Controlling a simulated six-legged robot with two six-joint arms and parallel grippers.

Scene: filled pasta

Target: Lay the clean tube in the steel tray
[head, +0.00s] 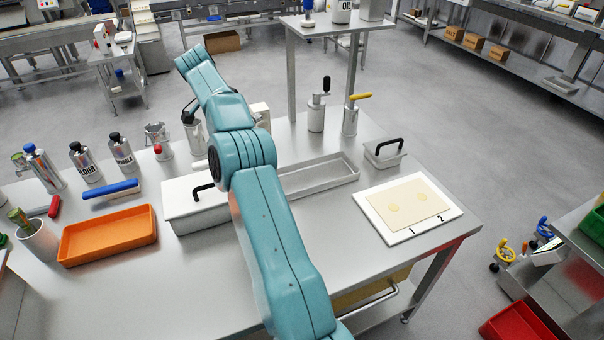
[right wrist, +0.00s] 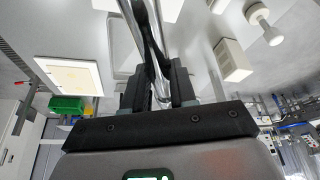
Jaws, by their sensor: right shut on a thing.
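The steel tray (head: 335,181) is long, shallow and open. It lies empty, as far as I see it, on the table right of my arm, which covers its left end. In the right wrist view my right gripper (right wrist: 160,98) is shut on a shiny steel tube (right wrist: 152,35). The tube looks held above the table, apart from the tray. My left gripper is not in view.
A white board (head: 400,236) with a dough sheet lies at the right. A lidded steel box (head: 182,218) stands left of my arm, an orange tray (head: 108,237) farther left. Two upright steel cylinders (head: 316,116) (head: 350,120) stand behind the tray. A small black-handled container (head: 384,160) is at its right.

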